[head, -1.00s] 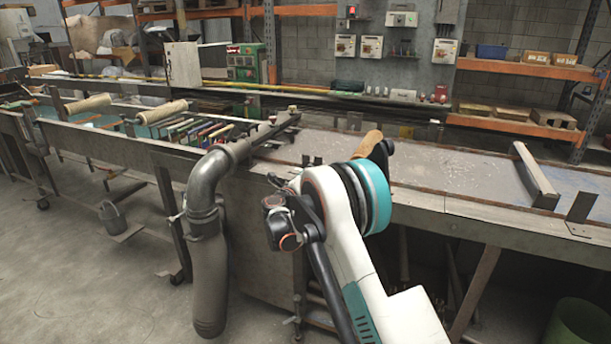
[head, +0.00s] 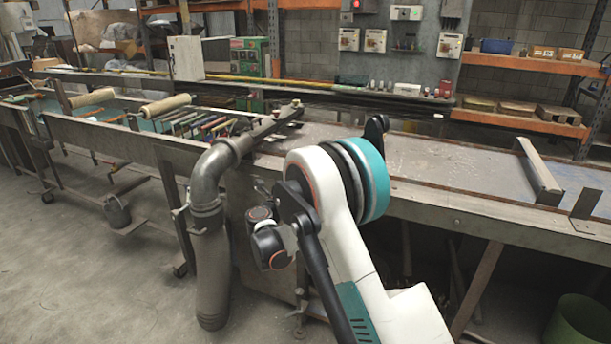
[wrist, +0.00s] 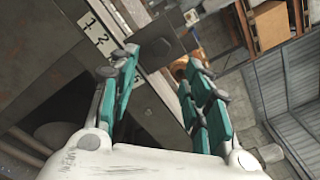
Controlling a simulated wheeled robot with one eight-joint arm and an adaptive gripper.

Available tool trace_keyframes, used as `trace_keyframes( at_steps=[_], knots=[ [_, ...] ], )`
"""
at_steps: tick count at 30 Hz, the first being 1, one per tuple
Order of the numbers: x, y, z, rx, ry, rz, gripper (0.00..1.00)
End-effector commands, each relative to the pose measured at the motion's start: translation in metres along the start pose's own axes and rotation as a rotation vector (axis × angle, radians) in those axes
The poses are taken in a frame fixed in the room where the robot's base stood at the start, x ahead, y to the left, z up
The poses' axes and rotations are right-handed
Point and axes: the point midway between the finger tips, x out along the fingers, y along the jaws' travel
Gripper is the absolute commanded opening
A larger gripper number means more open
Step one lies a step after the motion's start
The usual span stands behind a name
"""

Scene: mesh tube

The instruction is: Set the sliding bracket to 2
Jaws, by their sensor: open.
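In the wrist view my gripper (wrist: 158,62) is open, with its teal fingers spread to the left and right and nothing held between them. A white number strip (wrist: 96,35) with black digits, 1 and 2 among them, lies just beyond the left fingertip. A grey metal plate (wrist: 152,108) shows between the fingers; I cannot tell whether it belongs to the sliding bracket. No contact with the fingers is clear. In the head view my arm hides the gripper and whatever is in front of it.
In the head view a long metal bench (head: 440,160) runs across the scene. A metal bar (head: 538,172) lies across its right part, near an upright dark plate (head: 584,204). A thick grey hose (head: 208,235) hangs at its front. Open floor (head: 80,270) lies at left.

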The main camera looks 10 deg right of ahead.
Motion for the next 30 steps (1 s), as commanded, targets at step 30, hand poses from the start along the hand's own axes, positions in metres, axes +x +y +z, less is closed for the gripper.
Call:
trace_keyframes(
  at_steps=[30],
  knots=[
    [-0.043,-0.095,0.103,-0.308,-0.3,0.037,0.44]
  ],
)
